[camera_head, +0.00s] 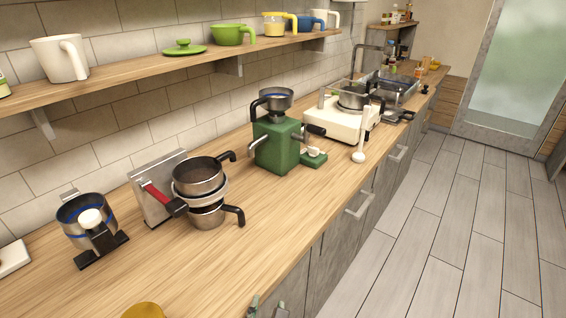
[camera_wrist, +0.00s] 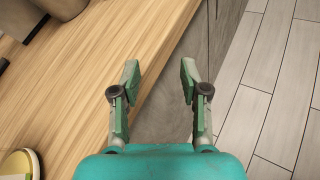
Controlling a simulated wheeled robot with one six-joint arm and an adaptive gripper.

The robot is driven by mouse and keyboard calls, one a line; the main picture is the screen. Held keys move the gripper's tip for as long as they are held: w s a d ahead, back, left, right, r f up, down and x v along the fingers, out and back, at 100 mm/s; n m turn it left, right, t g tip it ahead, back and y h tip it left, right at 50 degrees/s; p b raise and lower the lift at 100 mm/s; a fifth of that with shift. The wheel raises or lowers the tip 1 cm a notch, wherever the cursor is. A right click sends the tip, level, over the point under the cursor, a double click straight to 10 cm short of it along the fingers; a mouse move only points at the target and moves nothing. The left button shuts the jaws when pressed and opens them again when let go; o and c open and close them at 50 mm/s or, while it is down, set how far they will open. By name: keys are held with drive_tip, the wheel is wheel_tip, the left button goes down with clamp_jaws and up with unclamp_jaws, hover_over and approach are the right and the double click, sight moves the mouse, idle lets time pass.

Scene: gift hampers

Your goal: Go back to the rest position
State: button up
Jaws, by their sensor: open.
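My gripper (camera_wrist: 159,82) is open and empty in the wrist view. Its green-padded fingers are spread apart above the front edge of the wooden counter (camera_wrist: 98,75). In the head view, the tips of my gripper (camera_head: 268,306) just show at the bottom edge, in front of the counter (camera_head: 240,240). Nothing is between the fingers. The rest of the arm is out of view.
A stack of pots (camera_head: 200,178), a green machine (camera_head: 277,145) and a white stove (camera_head: 340,120) stand along the counter. A wooden shelf (camera_head: 190,62) with cups runs above. A yellow round thing (camera_wrist: 18,165) lies near my gripper. The floor (camera_head: 440,220) is clear.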

drive_tip(key=s+d+f+m+y, duration=0.2)
drive_tip(key=s+d+f+m, duration=0.9)
drive_tip(key=s+d+m, duration=0.25)
drive_tip(key=s+d+r+m+h, duration=0.1)
drive_tip(key=s+d+r+m, duration=0.2)
drive_tip(key=s+m, duration=0.6)
drive_tip(key=s+d+r+m+t, duration=0.1)
drive_tip(key=s+d+r+m, duration=0.3)
drive_tip(key=s+m, duration=0.5)
drive_tip(key=shift+s+d+m+h, duration=0.3)
drive_tip(key=shift+d+m+h, duration=0.15)
drive_tip(key=shift+d, duration=0.2)
